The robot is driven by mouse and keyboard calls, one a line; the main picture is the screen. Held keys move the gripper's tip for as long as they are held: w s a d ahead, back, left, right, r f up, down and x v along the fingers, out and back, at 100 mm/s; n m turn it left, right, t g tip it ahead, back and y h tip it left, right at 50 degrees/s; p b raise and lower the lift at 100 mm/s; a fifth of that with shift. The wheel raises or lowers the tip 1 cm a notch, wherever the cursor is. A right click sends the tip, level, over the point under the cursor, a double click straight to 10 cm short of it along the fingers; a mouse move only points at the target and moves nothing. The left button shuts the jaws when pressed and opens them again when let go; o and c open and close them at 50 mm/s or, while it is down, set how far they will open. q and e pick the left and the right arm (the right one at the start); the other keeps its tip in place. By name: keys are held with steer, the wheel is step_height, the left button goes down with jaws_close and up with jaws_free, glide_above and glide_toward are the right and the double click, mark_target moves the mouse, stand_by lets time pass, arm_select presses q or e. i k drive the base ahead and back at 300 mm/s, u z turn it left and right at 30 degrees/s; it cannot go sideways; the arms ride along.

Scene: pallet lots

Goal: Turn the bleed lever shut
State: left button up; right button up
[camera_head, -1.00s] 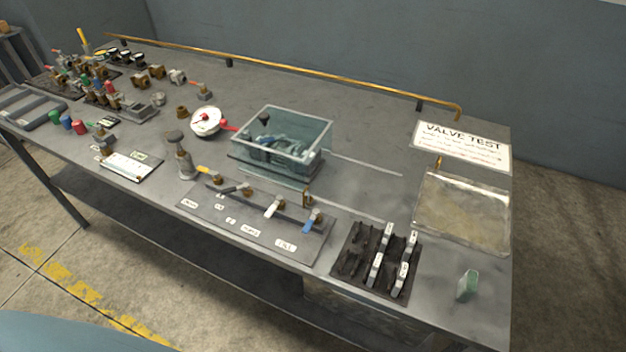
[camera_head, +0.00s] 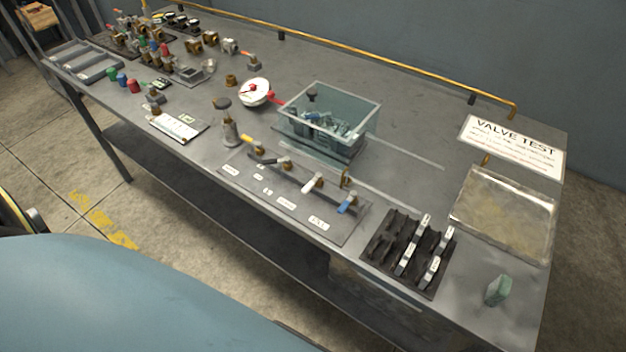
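A valve panel (camera_head: 262,196) lies flat along the front edge of the bench, with small white labels too small to read. Several levers stand along its back: a yellow one (camera_head: 247,139), a dark one (camera_head: 266,160), a white one (camera_head: 312,186) and a blue one (camera_head: 347,204). I cannot tell which one is the bleed lever. The white and blue levers point toward the front edge; the dark one lies more along the row. Neither of my grippers is in view.
A clear tank (camera_head: 327,122) stands behind the panel, with a white gauge (camera_head: 255,92) and a grey pump-like post (camera_head: 228,125) to the left. A black rack (camera_head: 381,238) with white-tagged pieces is at right. A brass rail (camera_head: 385,63) runs along the back.

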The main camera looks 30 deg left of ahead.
mark_target(318, 175)
steer(key=k, duration=1.3)
steer(key=u, duration=0.8)
steer(key=i, duration=1)
steer(key=u, duration=0.7)
